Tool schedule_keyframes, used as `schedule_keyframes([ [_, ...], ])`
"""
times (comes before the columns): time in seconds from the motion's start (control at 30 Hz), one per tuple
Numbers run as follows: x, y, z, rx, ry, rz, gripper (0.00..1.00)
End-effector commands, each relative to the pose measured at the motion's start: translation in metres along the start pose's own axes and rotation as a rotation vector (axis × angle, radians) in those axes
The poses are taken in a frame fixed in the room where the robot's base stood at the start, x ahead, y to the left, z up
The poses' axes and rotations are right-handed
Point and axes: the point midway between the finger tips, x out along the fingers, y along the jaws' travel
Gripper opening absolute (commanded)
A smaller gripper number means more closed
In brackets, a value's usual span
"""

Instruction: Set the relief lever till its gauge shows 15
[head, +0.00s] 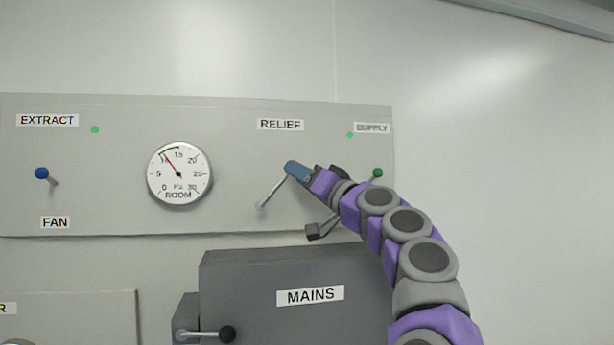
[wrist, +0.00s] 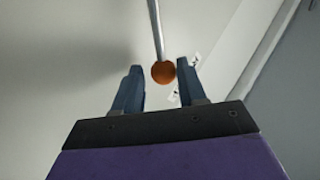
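The relief lever (head: 273,191) is a thin grey rod on the panel under the RELIEF label (head: 280,125). It slants up to the right, and its tip is hidden behind my gripper (head: 294,170) in the head view. In the wrist view its orange ball knob (wrist: 163,72) lies between the fingertips of my gripper (wrist: 159,68). The fingers are apart, with a gap left of the knob; the right finger is close to or touching it. The round ROOM gauge (head: 180,174) has a red needle pointing upper left, near 10, below 15.
The blue-knobbed FAN lever (head: 42,174) is at the far left. A green-knobbed lever (head: 377,173) under the SUPPLY label is close right of my gripper. The dark MAINS box (head: 300,270), with a black-knobbed handle (head: 226,333), juts out below the panel.

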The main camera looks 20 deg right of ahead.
Motion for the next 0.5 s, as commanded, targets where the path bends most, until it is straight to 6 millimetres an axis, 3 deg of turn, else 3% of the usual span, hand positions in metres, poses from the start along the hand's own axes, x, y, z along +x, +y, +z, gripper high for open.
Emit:
schedule_keyframes([
  [0.2, 0.005, -0.003, 0.008, -0.002, -0.012, 0.000, 0.37],
  [0.5, -0.011, 0.005, 0.000, 0.005, -0.004, 0.001, 0.37],
])
